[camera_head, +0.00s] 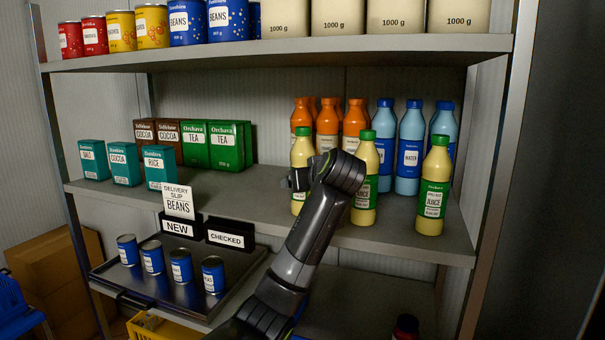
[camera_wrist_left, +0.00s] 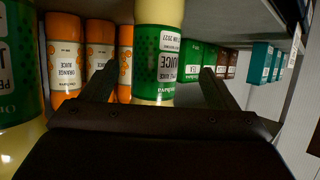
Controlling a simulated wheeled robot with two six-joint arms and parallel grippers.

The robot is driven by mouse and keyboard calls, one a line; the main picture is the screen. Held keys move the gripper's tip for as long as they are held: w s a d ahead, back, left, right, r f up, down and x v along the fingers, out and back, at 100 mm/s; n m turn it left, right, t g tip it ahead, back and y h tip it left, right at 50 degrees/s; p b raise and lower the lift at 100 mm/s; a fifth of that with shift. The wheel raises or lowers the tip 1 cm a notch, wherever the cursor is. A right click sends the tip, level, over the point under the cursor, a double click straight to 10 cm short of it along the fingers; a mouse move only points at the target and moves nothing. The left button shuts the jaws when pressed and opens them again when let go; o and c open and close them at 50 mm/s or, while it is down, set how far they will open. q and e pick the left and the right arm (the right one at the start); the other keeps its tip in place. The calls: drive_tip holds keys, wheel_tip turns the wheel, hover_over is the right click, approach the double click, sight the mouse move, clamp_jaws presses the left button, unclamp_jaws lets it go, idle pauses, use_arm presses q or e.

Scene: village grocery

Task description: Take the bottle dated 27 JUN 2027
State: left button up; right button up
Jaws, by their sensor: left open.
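Three pale yellow juice bottles with green caps and green labels stand on the middle shelf in the head view: a left one (camera_head: 301,150), a middle one (camera_head: 366,180) and a right one (camera_head: 434,187). My left gripper (camera_head: 300,180) is in front of the left bottle and partly hides it. In the left wrist view, upside down, the open fingers (camera_wrist_left: 158,88) are on either side of an apple-type juice bottle (camera_wrist_left: 158,60); contact cannot be told. Its label shows a date ending JUN 2027; the day is too small to read. My right gripper is not in view.
Orange juice bottles (camera_head: 327,125) and blue water bottles (camera_head: 410,148) stand behind. Another green-label bottle (camera_wrist_left: 18,70) is close at the left in the wrist view. Tea boxes (camera_head: 227,146) stand left. The upper shelf (camera_head: 280,50) hangs above; a tray (camera_head: 205,300) of cans sits lower left.

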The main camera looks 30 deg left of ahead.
use_arm(q)
drive_tip(key=p+x, duration=0.2)
drive_tip(key=x, duration=0.3)
drive_tip(key=shift+w+p, duration=0.35)
drive_tip(key=shift+p, duration=0.05)
drive_tip(key=shift+w+a+f, duration=0.1)
drive_tip(key=shift+a, duration=0.05)
drive_tip(key=c, duration=1.5)
